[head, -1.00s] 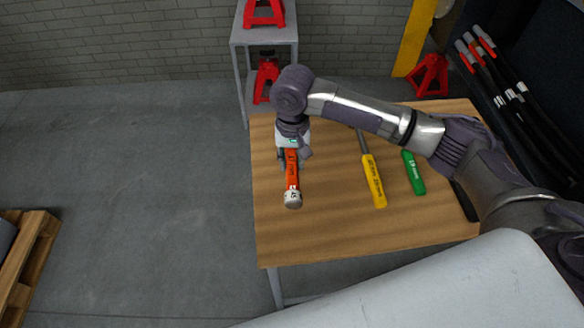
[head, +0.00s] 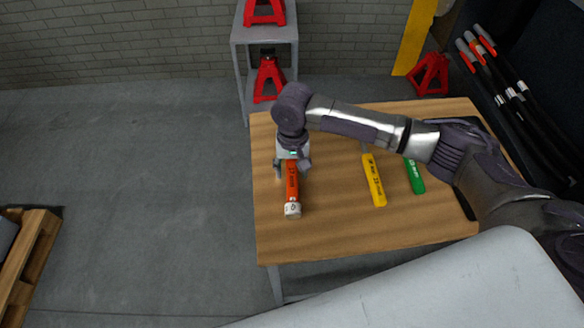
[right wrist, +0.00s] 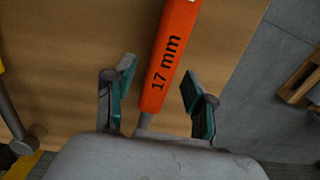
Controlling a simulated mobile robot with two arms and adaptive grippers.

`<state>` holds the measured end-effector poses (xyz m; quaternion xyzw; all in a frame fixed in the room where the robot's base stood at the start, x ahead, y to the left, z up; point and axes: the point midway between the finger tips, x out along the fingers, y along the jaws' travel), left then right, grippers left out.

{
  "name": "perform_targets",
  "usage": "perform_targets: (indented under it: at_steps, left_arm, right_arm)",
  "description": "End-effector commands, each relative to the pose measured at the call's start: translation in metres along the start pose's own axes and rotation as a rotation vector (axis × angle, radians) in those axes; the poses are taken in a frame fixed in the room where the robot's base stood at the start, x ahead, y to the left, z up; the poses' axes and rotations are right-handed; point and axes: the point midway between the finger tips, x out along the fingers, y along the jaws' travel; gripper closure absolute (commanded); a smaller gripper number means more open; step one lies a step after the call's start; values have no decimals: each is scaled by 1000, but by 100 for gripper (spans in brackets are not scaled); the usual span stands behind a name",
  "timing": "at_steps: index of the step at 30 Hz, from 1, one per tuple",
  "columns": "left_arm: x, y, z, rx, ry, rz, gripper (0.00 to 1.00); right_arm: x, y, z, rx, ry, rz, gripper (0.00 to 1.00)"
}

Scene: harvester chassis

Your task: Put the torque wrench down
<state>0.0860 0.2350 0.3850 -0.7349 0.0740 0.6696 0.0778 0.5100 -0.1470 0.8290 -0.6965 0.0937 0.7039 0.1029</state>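The torque wrench with an orange handle marked 17 mm (head: 292,185) lies on the wooden table (head: 325,225) near its left side, its pale end toward the front. The handle also shows in the right wrist view (right wrist: 170,60). My right gripper (head: 292,166) is over the handle's far part. In the right wrist view its fingers (right wrist: 158,80) are spread on both sides of the handle, with gaps visible. The wrench's far end is hidden under the gripper. My left gripper is in no view.
A yellow-handled wrench (head: 374,180) and a green-handled one (head: 414,176) lie to the right on the table, partly under my right arm. A grey shelf with red jack stands (head: 268,78) stands behind. The table's front left is clear.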

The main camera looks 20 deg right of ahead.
Motion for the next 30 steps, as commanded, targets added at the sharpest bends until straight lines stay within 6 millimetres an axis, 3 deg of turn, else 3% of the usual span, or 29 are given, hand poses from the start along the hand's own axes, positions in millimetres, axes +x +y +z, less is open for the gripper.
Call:
perform_targets:
  at_steps: [8, 21, 30]
  left_arm:
    - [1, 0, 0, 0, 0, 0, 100]
    - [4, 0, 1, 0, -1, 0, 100]
    - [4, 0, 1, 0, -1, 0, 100]
  right_arm:
    - [-8, 0, -1, 1, 2, -1, 45]
    - [-95, -1, -1, 0, 3, -2, 45]
    - [-122, 0, 0, 1, 0, 0, 45]
